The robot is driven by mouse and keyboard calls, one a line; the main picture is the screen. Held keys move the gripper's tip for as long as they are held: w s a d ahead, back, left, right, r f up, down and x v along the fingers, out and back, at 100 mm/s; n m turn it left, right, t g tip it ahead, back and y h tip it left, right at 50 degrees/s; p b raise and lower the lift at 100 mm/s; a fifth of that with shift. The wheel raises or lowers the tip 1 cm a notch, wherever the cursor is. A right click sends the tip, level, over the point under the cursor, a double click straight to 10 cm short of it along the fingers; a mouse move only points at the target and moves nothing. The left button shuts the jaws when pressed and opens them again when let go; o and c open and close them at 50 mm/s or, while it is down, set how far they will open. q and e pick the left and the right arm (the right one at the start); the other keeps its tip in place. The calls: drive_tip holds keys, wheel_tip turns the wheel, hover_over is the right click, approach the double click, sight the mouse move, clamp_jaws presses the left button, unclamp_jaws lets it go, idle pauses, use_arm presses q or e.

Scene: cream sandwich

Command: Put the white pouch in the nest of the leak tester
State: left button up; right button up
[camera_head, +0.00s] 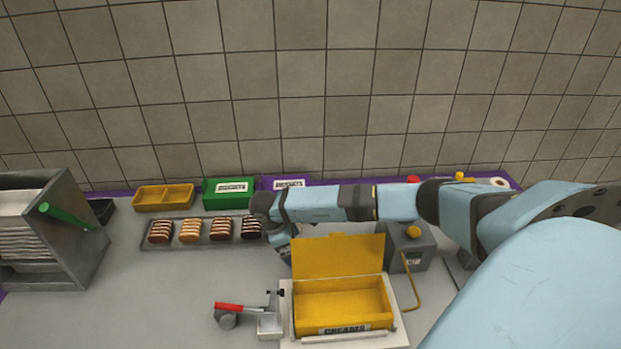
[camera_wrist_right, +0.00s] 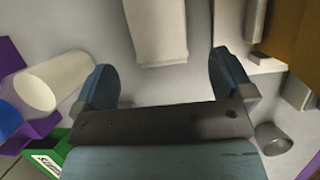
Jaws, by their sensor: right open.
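A pale, off-white elongated piece (camera_wrist_right: 156,28) lies ahead of my right gripper in the right wrist view; it may be the white pouch, but its upper end is cut off. My right gripper (camera_wrist_right: 165,80) is open, its two dark blue fingers apart with nothing between them. In the head view my right arm reaches across from the right, and the gripper (camera_head: 283,246) is partly hidden near the yellow box. A grey box with a yellow knob (camera_head: 421,245) and a yellow tube may be the leak tester; no nest can be made out. My left gripper is not in view.
An open yellow box labelled CREAMS (camera_head: 342,302) stands on a pale plate. A red-handled tool (camera_head: 240,308) is left of it. A tray of biscuits (camera_head: 148,239), a green box (camera_head: 229,194) and a yellow tray (camera_head: 163,197) stand behind. A metal rack (camera_head: 65,245) is at left.

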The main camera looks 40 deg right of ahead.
wheel_tip(320, 180, down, 3)
drive_tip(key=shift+s+d+r, duration=0.1)
drive_tip(key=shift+r, duration=0.1)
drive_tip(key=shift+s+d+f+p, duration=0.1)
drive_tip(key=shift+d+f+p, duration=0.15)
drive_tip(key=shift+f, duration=0.25)
drive_tip(key=c, duration=1.1)
drive_tip(key=shift+r, duration=0.1)
